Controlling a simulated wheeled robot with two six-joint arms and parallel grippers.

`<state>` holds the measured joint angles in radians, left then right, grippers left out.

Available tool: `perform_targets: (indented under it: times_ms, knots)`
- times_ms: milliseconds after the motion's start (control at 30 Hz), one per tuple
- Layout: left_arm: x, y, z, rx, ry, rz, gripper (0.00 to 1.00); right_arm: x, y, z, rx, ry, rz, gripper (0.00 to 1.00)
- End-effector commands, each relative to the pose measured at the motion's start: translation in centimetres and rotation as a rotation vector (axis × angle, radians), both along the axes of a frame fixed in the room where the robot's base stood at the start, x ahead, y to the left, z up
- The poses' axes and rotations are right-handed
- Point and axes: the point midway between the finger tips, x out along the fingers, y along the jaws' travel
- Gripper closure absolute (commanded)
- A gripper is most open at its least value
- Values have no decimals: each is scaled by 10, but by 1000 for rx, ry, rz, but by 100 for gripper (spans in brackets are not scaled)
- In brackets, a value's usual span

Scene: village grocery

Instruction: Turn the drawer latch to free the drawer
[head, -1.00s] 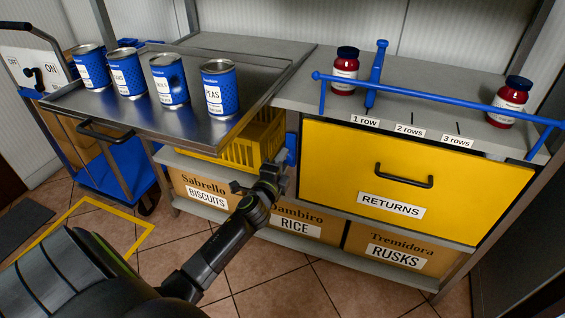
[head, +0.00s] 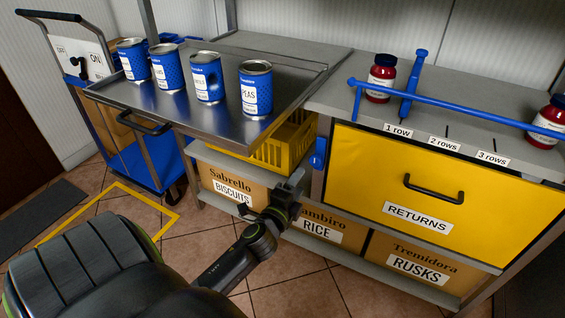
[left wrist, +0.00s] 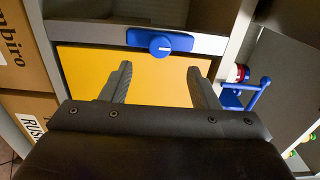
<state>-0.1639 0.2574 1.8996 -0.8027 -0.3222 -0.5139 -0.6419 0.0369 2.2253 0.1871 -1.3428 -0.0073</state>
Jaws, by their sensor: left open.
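The yellow drawer (head: 440,180) has a black handle and a RETURNS label; its front is flush in the frame. The blue latch (head: 318,155) sits at the drawer's left edge. In the left wrist view the latch (left wrist: 160,42) is a blue bar with a round knob and a short white mark, and lies across the frame strip beside the yellow front (left wrist: 150,82). My left gripper (head: 283,192) is open and empty, below and left of the latch in the head view. In the wrist view its fingers (left wrist: 160,80) point toward the latch, apart from it. My right gripper is out of view.
A steel tray (head: 190,115) with several blue cans overhangs a yellow crate (head: 270,155) left of the latch. Boxes of biscuits, rice (head: 320,228) and rusks stand on the lower shelf. A blue rail (head: 450,110) and red jars (head: 380,75) are on the counter.

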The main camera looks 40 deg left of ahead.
Motion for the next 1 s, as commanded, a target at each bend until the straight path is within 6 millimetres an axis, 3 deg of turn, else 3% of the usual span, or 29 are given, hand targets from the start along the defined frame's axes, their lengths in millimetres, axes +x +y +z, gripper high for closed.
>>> perform_targets:
  times_ms: [200, 400, 600, 1000]
  knots:
    - [-46, -11, -1, 0, 2, 0, 45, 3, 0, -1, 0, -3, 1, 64]
    - [-73, -17, -1, -1, 1, 0, 45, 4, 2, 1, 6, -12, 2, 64]
    - [-83, -20, 0, -1, 0, 0, 45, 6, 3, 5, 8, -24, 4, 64]
    - [-83, -20, 0, 0, 0, 0, 45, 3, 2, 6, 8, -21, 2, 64]
